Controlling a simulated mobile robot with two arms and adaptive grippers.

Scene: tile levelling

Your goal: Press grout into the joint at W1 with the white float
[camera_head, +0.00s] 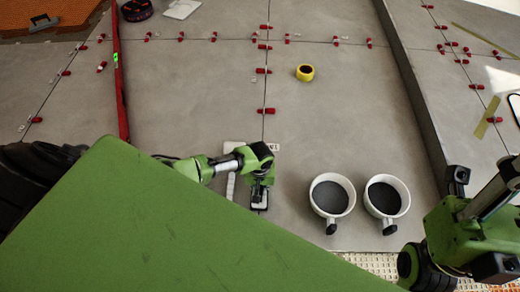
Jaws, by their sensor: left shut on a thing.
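My left gripper (260,190) reaches in from the left and points down at the tile near the W1 label (273,147). It is shut on the white float (231,186), whose pale plate shows beside and below the fingers. My arm and gripper cover much of the float, and I cannot tell whether it touches the tile. The joint (265,130) is a thin dark line running up the picture from W1. My right arm shows at the lower right, but its fingers cannot be made out.
Two white round pots (332,195) (387,197) with dark contents stand right of the float. A yellow tape roll (305,72) lies further back. Several red clips (266,111) sit along the joints. A red level (119,85) lies left. The middle-right tile is mostly clear.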

